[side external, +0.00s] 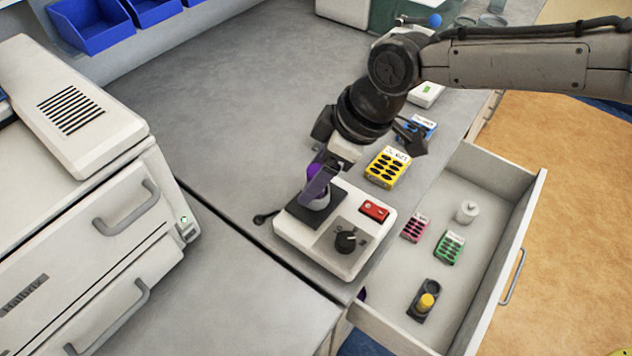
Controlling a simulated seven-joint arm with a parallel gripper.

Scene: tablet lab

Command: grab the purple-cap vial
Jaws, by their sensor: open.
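The purple-cap vial (312,170) stands on the dark square plate of a white benchtop device (347,268) with a black knob and a red switch. My gripper (319,184) points down over the plate, right at the vial. Its jaws are open, and one finger passes in front of the vial and hides part of it. I cannot tell whether the fingers touch the vial.
An open drawer (480,215) at the right holds a yellow-cap vial (427,302) in a dark holder, a white bottle (467,212), and pink and green packs. A yellow pack (387,168) and a blue pack lie behind the device. The bench at upper left is clear.

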